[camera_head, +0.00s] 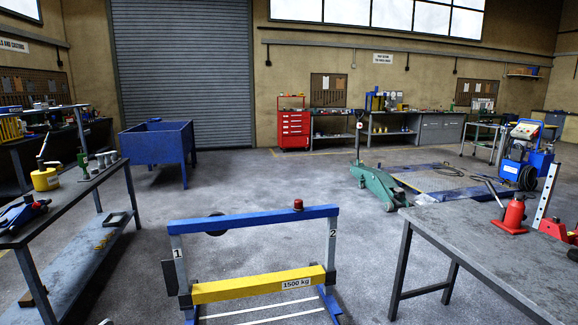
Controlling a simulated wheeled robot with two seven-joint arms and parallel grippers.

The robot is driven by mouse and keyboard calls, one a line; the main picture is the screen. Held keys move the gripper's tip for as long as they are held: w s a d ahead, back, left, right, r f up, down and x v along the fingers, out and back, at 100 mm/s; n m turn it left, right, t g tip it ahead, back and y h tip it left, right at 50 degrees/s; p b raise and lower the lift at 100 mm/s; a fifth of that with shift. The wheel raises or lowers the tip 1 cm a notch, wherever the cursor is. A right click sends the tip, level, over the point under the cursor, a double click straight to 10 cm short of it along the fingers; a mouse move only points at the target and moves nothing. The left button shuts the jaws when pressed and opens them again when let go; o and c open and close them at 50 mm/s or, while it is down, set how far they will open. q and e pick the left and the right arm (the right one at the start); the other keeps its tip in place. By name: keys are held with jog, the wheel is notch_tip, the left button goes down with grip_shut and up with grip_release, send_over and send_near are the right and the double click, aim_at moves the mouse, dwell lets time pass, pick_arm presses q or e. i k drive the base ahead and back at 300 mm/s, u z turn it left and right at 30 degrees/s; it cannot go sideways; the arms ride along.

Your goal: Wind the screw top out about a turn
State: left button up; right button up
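No screw top shows clearly enough to single out. A red bottle jack (512,215) stands upright on the grey table at the right, with a handle leaning up to its left. A yellow bottle jack (45,179) stands on the left bench. A blue trolley jack (22,212) lies at that bench's near end. A larger green trolley jack (378,187) stands on the floor with its handle upright. A small red piece (298,204) sits on the blue top beam of the frame in front of me. Neither of my grippers is in view.
The test frame (256,218) with a yellow 1500 kg beam (258,286) stands close ahead, between the left bench (75,202) and the right table (480,234). A blue bin (156,145) and red tool cabinet (293,130) stand farther back. Open floor lies behind the frame.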

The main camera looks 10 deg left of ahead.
aim_at(518, 195)
jog(key=i, duration=1.8)
jog(key=z, duration=0.45)
jog(key=i, duration=1.05)
jog(key=z, duration=1.2)
jog(key=i, duration=0.7)
jog(key=z, duration=1.2)
jog(key=i, duration=0.4)
jog(key=z, duration=0.25)
